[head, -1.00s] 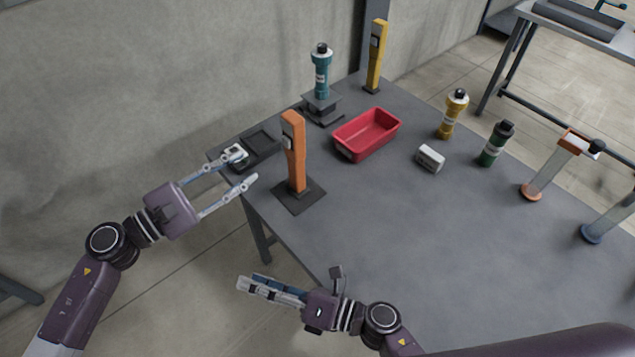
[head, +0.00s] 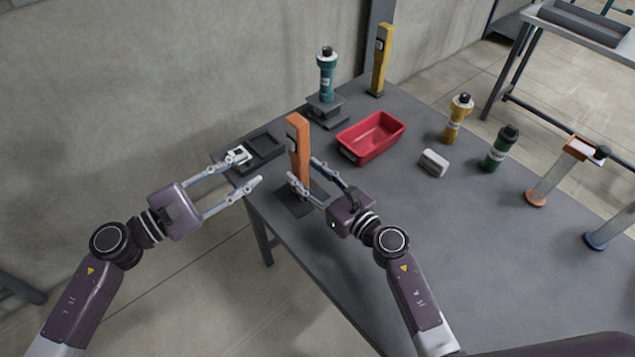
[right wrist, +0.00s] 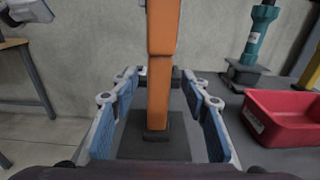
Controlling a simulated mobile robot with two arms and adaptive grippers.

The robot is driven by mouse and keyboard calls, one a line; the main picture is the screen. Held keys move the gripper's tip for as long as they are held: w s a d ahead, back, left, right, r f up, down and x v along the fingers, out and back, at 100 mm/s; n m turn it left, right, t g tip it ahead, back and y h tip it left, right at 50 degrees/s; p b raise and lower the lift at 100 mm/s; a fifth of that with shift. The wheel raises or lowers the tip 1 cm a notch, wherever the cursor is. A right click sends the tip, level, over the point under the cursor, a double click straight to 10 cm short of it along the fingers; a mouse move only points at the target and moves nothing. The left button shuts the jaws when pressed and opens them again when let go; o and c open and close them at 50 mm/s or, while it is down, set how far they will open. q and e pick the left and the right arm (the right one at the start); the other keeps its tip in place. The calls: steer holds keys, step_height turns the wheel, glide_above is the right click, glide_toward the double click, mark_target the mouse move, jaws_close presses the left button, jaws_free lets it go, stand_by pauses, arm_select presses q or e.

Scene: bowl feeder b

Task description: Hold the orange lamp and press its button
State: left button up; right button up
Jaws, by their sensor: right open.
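The orange lamp (head: 299,150) stands upright on its dark square base (head: 293,203) near the table's left corner. In the right wrist view the lamp's orange post (right wrist: 160,80) rises between my right gripper's fingers. My right gripper (head: 302,170) is open around the lower part of the post, with a gap on each side. Its fingers with blue pads (right wrist: 160,112) show in the right wrist view. My left gripper (head: 250,168) is open and empty, to the left of the lamp. The lamp's button cannot be made out clearly.
A red bin (head: 371,138) stands right of the lamp. A teal flashlight (head: 326,75) on a stand and a yellow lamp (head: 381,60) are behind. A dark tray (head: 264,146) lies near the left fingers. A white box (head: 433,163), a yellow bottle (head: 457,118) and a green bottle (head: 502,148) stand right.

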steer(key=shift+x, duration=1.45)
steer(key=shift+c, duration=0.3)
jaws_close()
steer(key=shift+o, duration=0.2)
jaws_free()
steer(key=f+b+v, duration=0.1)
steer(key=b+v, duration=0.2)
steer(key=v, duration=1.7)
steer(key=shift+r, duration=0.25)
steer(key=shift+r, duration=0.1)
